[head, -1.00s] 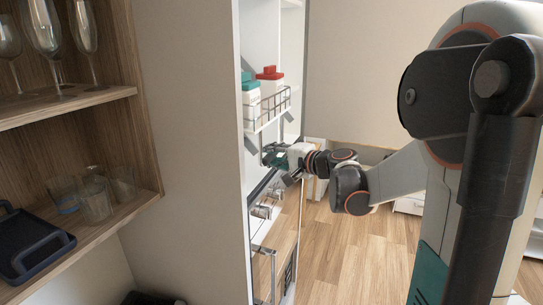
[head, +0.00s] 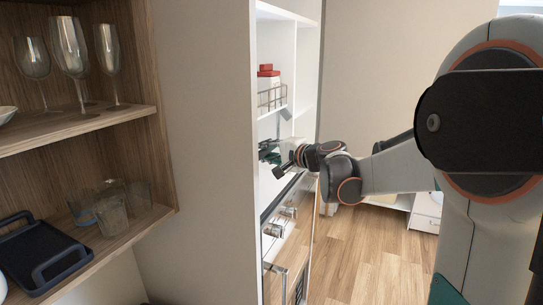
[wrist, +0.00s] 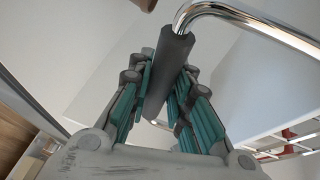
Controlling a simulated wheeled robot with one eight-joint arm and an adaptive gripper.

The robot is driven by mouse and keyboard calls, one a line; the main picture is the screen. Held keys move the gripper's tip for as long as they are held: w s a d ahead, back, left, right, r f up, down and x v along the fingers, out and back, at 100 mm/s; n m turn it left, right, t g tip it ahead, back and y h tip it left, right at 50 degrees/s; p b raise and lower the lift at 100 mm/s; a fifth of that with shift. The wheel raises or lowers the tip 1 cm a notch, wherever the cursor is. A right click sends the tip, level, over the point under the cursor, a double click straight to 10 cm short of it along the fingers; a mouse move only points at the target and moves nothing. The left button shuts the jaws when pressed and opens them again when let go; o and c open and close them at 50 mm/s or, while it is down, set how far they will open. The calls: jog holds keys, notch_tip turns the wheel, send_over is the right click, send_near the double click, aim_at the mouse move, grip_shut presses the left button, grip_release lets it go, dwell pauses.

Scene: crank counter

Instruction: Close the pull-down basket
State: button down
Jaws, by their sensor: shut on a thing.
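The pull-down basket (head: 271,97) is a wire-railed shelf inside the tall white cabinet in the head view. It carries a white container with a red top (head: 268,76). The cabinet's side panel hides part of it. My gripper (head: 270,152) is just below the basket at the cabinet opening. In the wrist view my gripper (wrist: 163,80) has its teal-padded fingers on both sides of a dark grey handle sleeve (wrist: 174,48) and is shut on it. The sleeve sits on a bent chrome bar (wrist: 250,22). A piece of the wire rail (wrist: 285,150) shows at lower right.
Below are a counter front with metal knobs (head: 289,212) and a bar handle (head: 275,268). At left, an open wooden shelf (head: 85,128) holds wine glasses, tumblers and a dark tray (head: 40,257). Wood floor (head: 372,255) lies open at right.

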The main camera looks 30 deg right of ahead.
jog(key=shift+w+r, duration=0.15)
jog(key=shift+r, duration=0.1)
jog(key=c, duration=1.8)
grip_release()
jog(key=o, duration=0.4)
jog(key=shift+c, duration=0.2)
jog(key=shift+a, duration=0.15)
jog(key=shift+f, duration=0.1)
jog(key=v, duration=0.7)
jog(key=shift+s, duration=0.25)
